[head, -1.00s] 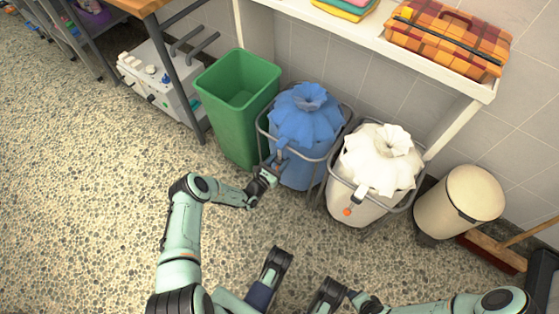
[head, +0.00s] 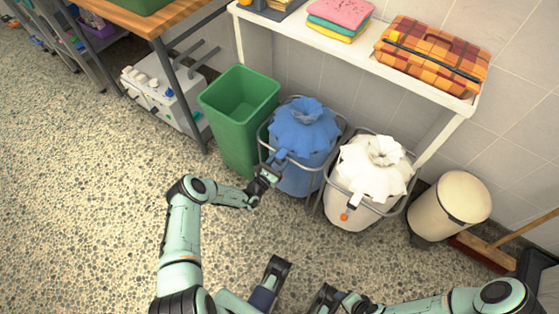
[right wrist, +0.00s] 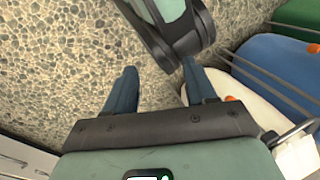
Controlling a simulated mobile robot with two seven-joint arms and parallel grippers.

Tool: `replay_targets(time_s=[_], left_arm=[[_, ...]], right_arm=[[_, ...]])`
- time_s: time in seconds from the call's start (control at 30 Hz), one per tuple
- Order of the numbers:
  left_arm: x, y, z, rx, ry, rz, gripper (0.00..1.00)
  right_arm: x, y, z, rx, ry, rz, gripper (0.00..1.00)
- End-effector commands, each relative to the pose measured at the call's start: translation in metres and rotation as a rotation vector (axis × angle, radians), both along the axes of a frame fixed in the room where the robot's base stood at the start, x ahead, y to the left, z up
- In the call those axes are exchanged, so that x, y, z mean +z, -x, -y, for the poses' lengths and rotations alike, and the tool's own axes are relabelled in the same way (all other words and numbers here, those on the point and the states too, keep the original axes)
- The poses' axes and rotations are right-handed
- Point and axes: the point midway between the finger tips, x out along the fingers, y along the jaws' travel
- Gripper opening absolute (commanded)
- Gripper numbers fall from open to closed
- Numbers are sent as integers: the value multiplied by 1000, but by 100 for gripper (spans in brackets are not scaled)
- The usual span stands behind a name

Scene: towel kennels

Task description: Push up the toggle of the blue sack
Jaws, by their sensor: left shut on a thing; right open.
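The blue sack (head: 303,133) hangs in a grey wire stand, its top gathered. My left gripper (head: 270,173) is at the sack's front, shut at the toggle; the fingers partly hide the grip and the cord. In the right wrist view the blue sack (right wrist: 275,65) shows at the right, with an orange bead (right wrist: 314,48) at the picture's edge. My right gripper (right wrist: 160,88) is open and empty, above the floor and away from the sack.
A green bin (head: 240,115) stands close left of the blue sack. A white sack (head: 372,180) in its own stand is close on the right. A cream bin (head: 450,205) is farther right. A white shelf (head: 350,50) runs behind. The floor in front is clear.

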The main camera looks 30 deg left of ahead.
Motion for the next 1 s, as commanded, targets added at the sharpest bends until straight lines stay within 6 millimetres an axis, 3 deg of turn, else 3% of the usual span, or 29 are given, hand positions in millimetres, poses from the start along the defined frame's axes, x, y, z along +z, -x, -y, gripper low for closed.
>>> replay_targets(time_s=[0.03,0.07,0.1,0.4,0.53,1.0], left_arm=[[-2,1,0,0,1,-4,0],[-2,1,0,0,1,-4,57],[-2,1,0,0,1,-4,68],[-1,1,0,0,1,-2,68],[-1,10,-1,0,0,-4,68],[0,107,-9,2,3,-5,68]], right_arm=[[0,0,0,0,0,1,55],[0,0,0,0,0,1,55],[0,0,0,0,0,1,55],[0,-1,0,-1,1,2,55],[4,3,-1,3,-4,-7,55],[34,38,-17,42,-48,-102,55]])
